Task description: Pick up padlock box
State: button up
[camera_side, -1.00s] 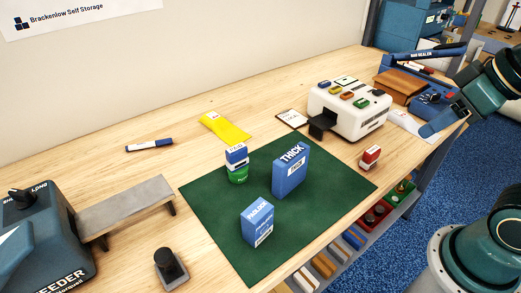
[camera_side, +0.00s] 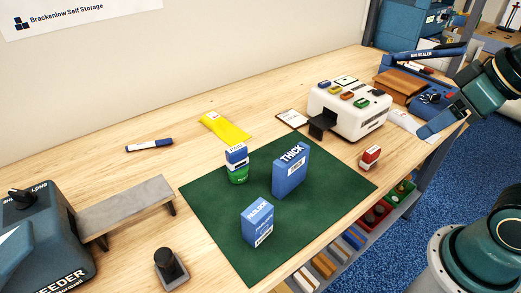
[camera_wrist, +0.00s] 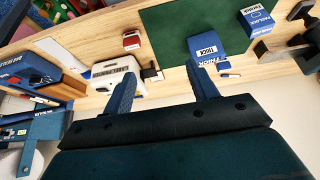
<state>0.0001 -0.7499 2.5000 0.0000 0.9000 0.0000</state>
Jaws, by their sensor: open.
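The padlock box (camera_side: 257,222) is a small blue carton with a white label, standing upright on the green mat (camera_side: 225,213) near its front left edge. In the wrist view the padlock box (camera_wrist: 257,20) shows at the top right. A taller blue box marked THICK (camera_side: 290,169) stands behind it to the right; it also shows in the wrist view (camera_wrist: 206,45). My gripper (camera_wrist: 160,74) is open, its two blue fingers apart with nothing between them. It is well away from the padlock box.
A white label machine (camera_side: 347,112), a red stamp (camera_side: 370,157), a grey stand (camera_side: 125,205) and a dark feeder (camera_side: 40,240) surround the mat. The mat's front right part is clear.

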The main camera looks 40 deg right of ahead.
jog(key=n+g, duration=0.6)
jog(key=n, duration=1.4)
send_over(258, 211)
notch_tip(258, 211, down, 6)
jog(key=shift+f, duration=0.15)
jog(key=shift+f, duration=4.25)
jog(key=shift+f, duration=0.1)
